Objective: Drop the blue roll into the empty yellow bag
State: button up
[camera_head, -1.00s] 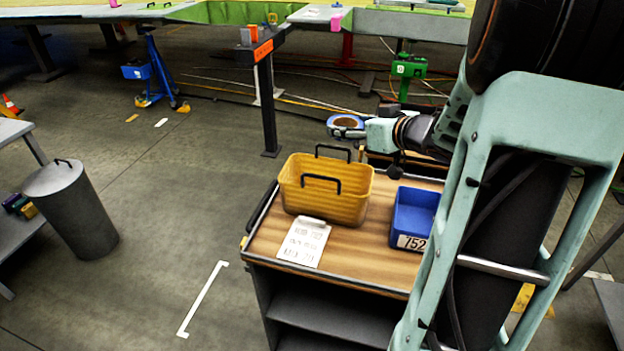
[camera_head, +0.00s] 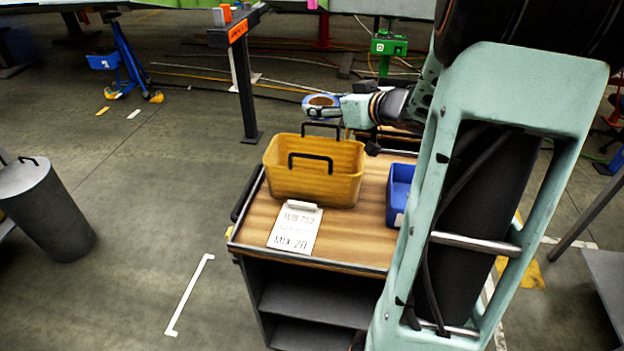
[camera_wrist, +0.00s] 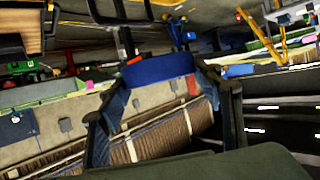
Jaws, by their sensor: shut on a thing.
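The blue roll (camera_head: 321,100) has a blue rim and a brown inside. My gripper (camera_head: 309,109) is shut on it in the head view, level with or beyond the far side of the yellow bag. In the wrist view the roll's blue rim (camera_wrist: 158,69) shows between the dark fingers of my gripper (camera_wrist: 165,112). The yellow bag (camera_head: 298,183) stands upright and open on the wooden cart top, with two black handles. The roll appears above the bag's far handle in the picture, apart from the bag. Little of the bag's inside shows, and I see nothing in it.
The cart top (camera_head: 350,232) also holds a white lettered card (camera_head: 295,228) in front of the bag and a blue bin (camera_head: 398,192) to its right, partly hidden by my arm. A grey post (camera_head: 243,90) stands behind the cart. A grey can (camera_head: 45,210) stands at left.

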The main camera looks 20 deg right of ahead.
notch_tip(320, 180, down, 2)
jog(key=shift+b, duration=0.75)
jog(key=o, duration=1.2)
jog(key=shift+o, duration=0.2)
jog(key=v, duration=1.2)
jog(key=shift+r, duration=0.1)
